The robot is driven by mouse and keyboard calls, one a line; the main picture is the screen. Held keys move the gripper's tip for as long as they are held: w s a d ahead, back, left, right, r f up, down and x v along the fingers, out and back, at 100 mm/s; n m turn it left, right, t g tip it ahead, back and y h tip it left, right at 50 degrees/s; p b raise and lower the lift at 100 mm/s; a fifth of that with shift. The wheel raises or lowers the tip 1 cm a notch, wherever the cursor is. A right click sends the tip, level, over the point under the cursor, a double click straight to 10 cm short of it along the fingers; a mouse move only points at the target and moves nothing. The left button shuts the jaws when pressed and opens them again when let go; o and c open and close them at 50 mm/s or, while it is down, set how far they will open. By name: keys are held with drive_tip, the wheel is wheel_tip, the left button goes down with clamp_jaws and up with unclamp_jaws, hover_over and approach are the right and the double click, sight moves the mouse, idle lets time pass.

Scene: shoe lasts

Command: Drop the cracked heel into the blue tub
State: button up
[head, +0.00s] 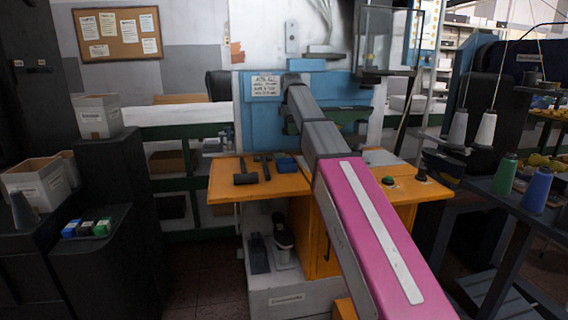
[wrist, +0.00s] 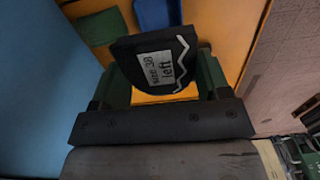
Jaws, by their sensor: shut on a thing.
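The cracked heel (wrist: 148,62) is a dark block with a white label reading "size 38 left" and a white zigzag line down its right side. My gripper (wrist: 162,78) is shut on it, one finger on each side, in the wrist view. A blue thing that looks like the blue tub (wrist: 156,13) is cut off by the top edge, beyond the heel. In the head view a small blue tub (head: 286,163) sits on the orange worktop, left of my arm. My gripper and the heel are not visible in the head view.
The orange worktop (head: 226,187) also bears dark hammer-like tools (head: 246,174). A green thing (wrist: 100,26) lies beside the blue one in the wrist view. A blue machine panel (wrist: 38,70) rises at left. The floor (wrist: 285,65) shows past the worktop's right edge.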

drive_tip(key=shift+s+f, duration=0.1)
drive_tip(key=shift+f, duration=3.3)
drive_tip(key=o, duration=1)
wheel_tip(320, 180, up, 11)
drive_tip(key=shift+f, duration=0.1)
